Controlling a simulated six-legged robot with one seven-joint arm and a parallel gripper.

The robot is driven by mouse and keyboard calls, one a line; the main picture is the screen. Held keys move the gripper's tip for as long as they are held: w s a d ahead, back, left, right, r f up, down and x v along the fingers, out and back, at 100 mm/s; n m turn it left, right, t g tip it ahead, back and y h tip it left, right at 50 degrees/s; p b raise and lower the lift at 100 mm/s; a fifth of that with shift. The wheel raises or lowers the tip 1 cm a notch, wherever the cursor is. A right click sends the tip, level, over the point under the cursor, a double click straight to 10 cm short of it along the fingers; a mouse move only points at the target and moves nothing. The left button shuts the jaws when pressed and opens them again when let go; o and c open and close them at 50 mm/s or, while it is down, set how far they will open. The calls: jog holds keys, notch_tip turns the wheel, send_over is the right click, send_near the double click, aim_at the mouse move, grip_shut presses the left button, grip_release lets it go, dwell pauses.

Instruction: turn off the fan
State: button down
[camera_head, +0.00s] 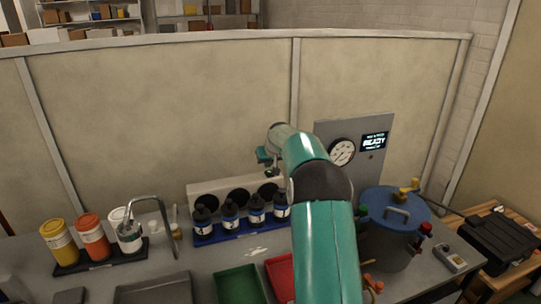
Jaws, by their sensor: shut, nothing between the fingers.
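A pale box (222,186) with several round black openings stands at the back of the bench against the partition. It looks like the fan unit, but I cannot tell whether it is running. No switch can be made out on it. My gripper (269,172) is small in the picture, at the far end of my teal arm. It appears just above the box's upper right part, shut and empty. I cannot tell whether it touches the box. My arm hides the bench to the right of the box.
Right are a gauge panel (374,140), a blue-lidded vessel (392,235) and a black case (497,243). Green (238,285) and red trays lie in front.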

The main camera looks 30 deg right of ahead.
aim_at(268, 175)
jog(key=shift+s+f, duration=0.25)
jog(key=shift+f, duration=0.85)
jog(key=shift+s, duration=0.1)
jog(key=shift+f, duration=0.1)
jog(key=shift+s+a+f, duration=0.15)
jog(key=shift+s+f, duration=0.05)
jog(key=shift+f, duration=0.35)
jog(key=shift+r, duration=0.8)
jog(key=shift+r, duration=0.1)
